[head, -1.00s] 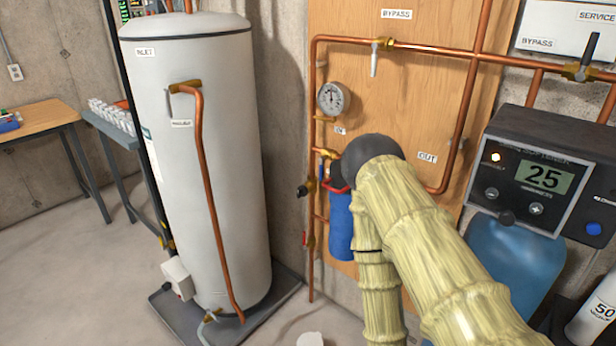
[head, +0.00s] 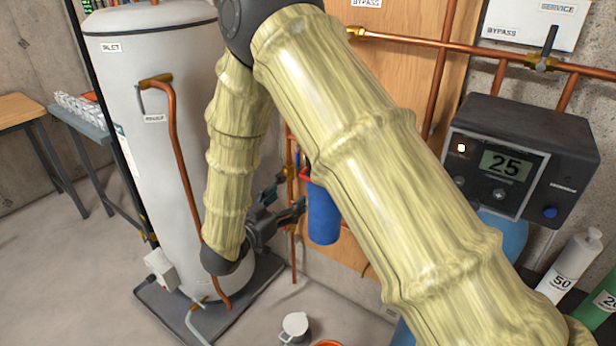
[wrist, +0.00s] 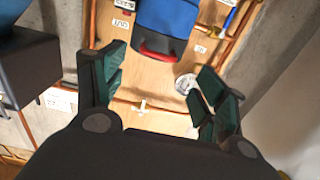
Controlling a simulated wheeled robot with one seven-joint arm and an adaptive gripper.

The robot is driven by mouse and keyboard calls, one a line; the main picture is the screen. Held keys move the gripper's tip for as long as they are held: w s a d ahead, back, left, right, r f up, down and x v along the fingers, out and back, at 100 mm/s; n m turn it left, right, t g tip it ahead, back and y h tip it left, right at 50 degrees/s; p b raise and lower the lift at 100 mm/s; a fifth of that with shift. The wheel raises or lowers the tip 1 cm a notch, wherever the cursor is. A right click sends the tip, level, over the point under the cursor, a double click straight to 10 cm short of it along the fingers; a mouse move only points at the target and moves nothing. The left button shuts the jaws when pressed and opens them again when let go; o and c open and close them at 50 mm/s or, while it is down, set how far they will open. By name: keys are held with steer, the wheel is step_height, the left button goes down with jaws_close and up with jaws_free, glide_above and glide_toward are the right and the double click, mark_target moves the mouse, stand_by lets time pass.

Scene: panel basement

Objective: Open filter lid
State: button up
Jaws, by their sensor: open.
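The blue filter housing (head: 323,212) hangs upright on the wooden panel. A red part (head: 305,174) shows at its top, mostly hidden by my arm. In the wrist view the blue filter (wrist: 165,17) is at the top of the picture, with a dark end and a red curved strip (wrist: 160,54) facing the gap between my fingers. My gripper (head: 287,200) is open and empty, left of the filter in the head view. In the wrist view my gripper (wrist: 161,64) has its fingers spread either side of the red strip, apparently not touching it.
A white tank (head: 150,130) stands to the left. Copper pipes (head: 440,80) run across the panel. A control box (head: 520,165) reading 25 is on the right. A white cup (head: 295,325) sits on the floor below. Bottles (head: 570,265) stand at the lower right.

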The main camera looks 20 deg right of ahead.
mark_target(307, 179)
steer(key=p+x, duration=0.1)
steer(key=x, duration=0.2)
steer(key=p+x, duration=0.1)
steer(key=x, duration=0.3)
steer(key=r+p+x, duration=0.1)
steer(key=x, duration=0.2)
steer(key=shift+w+d, duration=0.15)
steer(key=shift+d, duration=0.1)
steer(key=c, duration=1.3)
